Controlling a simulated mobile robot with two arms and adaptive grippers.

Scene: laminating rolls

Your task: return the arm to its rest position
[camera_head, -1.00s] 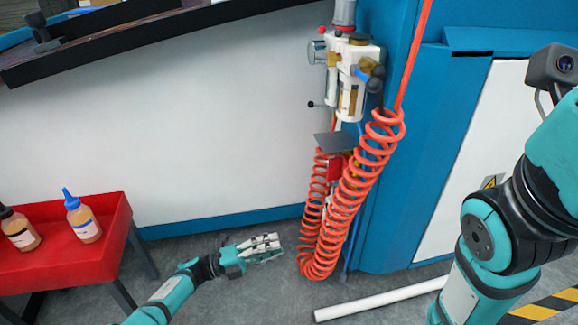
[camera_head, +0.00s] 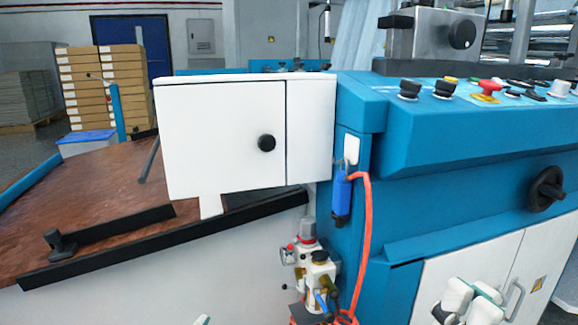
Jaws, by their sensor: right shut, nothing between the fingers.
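My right gripper (camera_head: 472,291) shows at the bottom right edge, its pale fingers in front of the machine's white lower cabinet doors. It is shut and holds nothing. The rest of my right arm is out of view below. Only a small pale and teal tip of my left gripper (camera_head: 203,321) shows at the bottom edge, left of the middle. Whether it is open or shut does not show.
The blue laminating machine (camera_head: 430,190) fills the right side. A white cabinet (camera_head: 220,135) stands over the brown table (camera_head: 95,205). An air regulator unit (camera_head: 316,270) and red hose (camera_head: 367,230) hang in front. Stacked cartons (camera_head: 105,85) stand behind.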

